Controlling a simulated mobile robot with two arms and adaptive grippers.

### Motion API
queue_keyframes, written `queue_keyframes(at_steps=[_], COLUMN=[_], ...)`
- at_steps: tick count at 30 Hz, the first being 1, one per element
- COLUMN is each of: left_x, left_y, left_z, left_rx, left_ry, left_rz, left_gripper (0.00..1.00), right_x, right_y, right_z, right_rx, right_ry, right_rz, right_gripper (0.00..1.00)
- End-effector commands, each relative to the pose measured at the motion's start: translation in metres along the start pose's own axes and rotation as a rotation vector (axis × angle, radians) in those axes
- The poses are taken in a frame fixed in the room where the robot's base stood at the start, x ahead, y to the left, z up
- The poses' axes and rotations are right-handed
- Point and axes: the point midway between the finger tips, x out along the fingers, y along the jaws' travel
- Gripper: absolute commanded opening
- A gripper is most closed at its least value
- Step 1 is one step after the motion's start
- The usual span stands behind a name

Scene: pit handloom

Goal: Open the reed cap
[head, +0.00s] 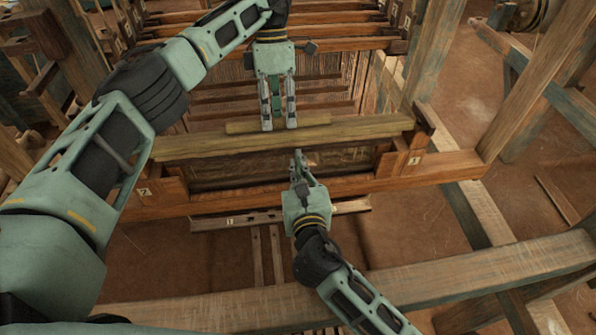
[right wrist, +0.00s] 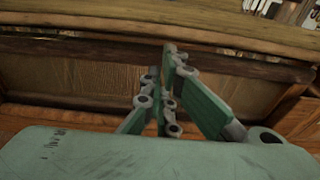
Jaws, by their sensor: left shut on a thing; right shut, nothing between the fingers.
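The reed cap (head: 360,132) is a long, worn wooden bar lying across the middle of the head view. A shorter wooden strip (head: 240,127) runs along its far side. My left gripper (head: 279,124) points down from above, shut on the cap at this strip; its fingertips partly hide the wood there. My right gripper (head: 298,157) is shut and empty, with its tips just below the cap's near edge. In the right wrist view the cap (right wrist: 110,33) crosses the top, beyond the shut fingers (right wrist: 170,50). I cannot tell whether they touch it.
Below the cap is a dark recessed panel (head: 225,174) in a reddish wooden frame (head: 340,186) with numbered tags. Loom beams and threads lie behind. A thick post (head: 520,90) stands at the right. A rail (head: 470,270) crosses the front, and bare floor (head: 400,230) shows between.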

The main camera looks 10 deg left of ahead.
Motion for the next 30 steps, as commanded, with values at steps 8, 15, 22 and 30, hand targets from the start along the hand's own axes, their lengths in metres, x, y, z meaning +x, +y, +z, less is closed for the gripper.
queue_keyframes(at_steps=[8,15,22,30], left_x=[0.0,0.0,0.001,0.002], left_y=[0.0,0.0,0.0,0.0], left_z=[0.0,0.0,0.0,0.0], left_rx=[0.0,0.0,0.0,0.001], left_ry=[0.0,0.0,0.001,0.002], left_rz=[0.0,0.0,-0.002,-0.003], left_gripper=[0.0,0.0,0.33,0.38], right_x=[0.001,0.001,0.001,0.001], right_y=[0.0,0.001,0.001,0.001], right_z=[0.009,0.018,0.021,0.02], right_rx=[0.0,0.0,0.001,0.001], right_ry=[-0.005,-0.008,-0.013,-0.012], right_rz=[0.0,0.002,0.003,0.003], right_gripper=[0.0,0.0,0.0,0.0])
